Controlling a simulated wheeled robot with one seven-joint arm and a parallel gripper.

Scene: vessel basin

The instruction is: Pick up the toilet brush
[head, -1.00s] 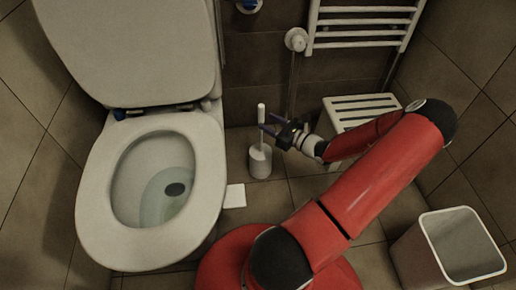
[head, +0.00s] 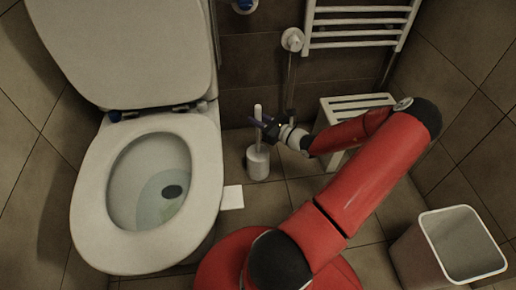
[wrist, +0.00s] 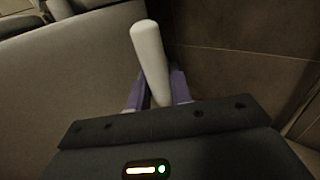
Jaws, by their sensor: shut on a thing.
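The toilet brush (head: 258,112) has a white upright handle and stands in its white round holder (head: 258,163) on the floor, right of the toilet. My gripper (head: 261,123) is at the upper part of the handle, coming from the right. In the wrist view the white handle (wrist: 150,57) rises between the two purple fingers, and my gripper (wrist: 158,90) is shut on it. The brush head is hidden inside the holder.
The toilet (head: 90,215) with raised lid stands close on the left. A white slatted stool (head: 335,110) is behind my arm. A white bin (head: 428,262) stands at the lower right. A towel radiator (head: 358,22) hangs on the back wall.

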